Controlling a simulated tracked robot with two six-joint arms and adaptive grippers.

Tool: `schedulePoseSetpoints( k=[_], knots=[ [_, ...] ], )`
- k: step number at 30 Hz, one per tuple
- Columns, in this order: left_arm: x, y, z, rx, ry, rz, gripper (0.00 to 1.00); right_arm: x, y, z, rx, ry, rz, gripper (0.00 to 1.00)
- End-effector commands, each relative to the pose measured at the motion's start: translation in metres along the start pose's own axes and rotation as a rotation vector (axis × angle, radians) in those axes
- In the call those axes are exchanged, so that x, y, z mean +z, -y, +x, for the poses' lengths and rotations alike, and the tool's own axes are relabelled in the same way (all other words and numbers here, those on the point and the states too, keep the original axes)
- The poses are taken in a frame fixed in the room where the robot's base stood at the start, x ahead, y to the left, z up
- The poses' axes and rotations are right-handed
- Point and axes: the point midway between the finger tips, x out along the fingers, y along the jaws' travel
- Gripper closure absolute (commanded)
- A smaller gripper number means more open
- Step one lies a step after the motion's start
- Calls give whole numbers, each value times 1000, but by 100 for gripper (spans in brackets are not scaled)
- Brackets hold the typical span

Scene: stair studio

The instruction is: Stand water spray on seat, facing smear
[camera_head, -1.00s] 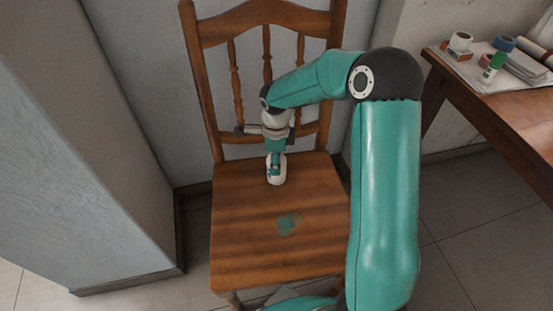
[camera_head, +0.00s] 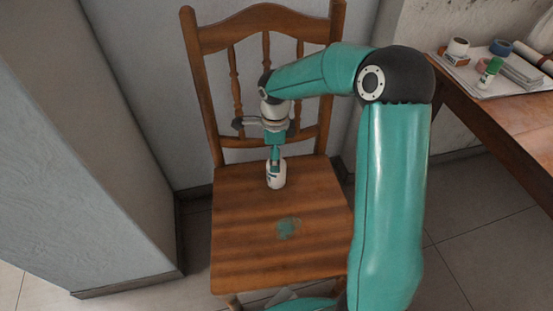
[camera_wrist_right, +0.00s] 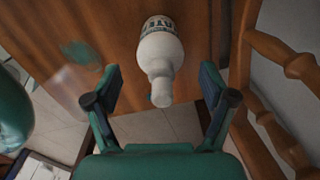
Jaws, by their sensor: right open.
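The water spray (camera_head: 276,176), a white bottle with dark lettering, stands upright on the wooden seat (camera_head: 240,255) near the backrest. It also shows in the right wrist view (camera_wrist_right: 160,50), its narrow top toward the camera. Which way its nozzle faces cannot be told. The green smear (camera_head: 288,228) lies on the seat, in front of the bottle; it also shows in the right wrist view (camera_wrist_right: 80,52). My right gripper (camera_head: 275,153) points down just above the bottle. In the wrist view its fingers (camera_wrist_right: 160,92) are spread on either side of the bottle's top, apart from it. My left gripper is out of view.
The chair's backrest (camera_head: 266,18) rises close behind my right gripper. A wooden table (camera_head: 505,125) at the right holds a green-capped bottle (camera_head: 490,72), tape rolls and papers. A grey wall block (camera_head: 95,150) stands left. The front of the seat is clear around the smear.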

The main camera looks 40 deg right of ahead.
Motion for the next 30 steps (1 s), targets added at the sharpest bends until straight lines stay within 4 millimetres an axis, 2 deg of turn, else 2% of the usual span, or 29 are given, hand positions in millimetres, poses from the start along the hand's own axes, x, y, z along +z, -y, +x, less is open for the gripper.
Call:
schedulePoseSetpoints(
  k=[1,6,12,30],
  knots=[
    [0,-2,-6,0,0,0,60,0,1,-16,-4,3,1,17],
    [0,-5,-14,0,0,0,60,1,0,-49,-3,2,0,17],
    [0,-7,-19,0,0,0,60,0,0,-71,-1,1,0,17],
    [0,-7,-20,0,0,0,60,0,0,-76,0,1,0,17]
  ],
)
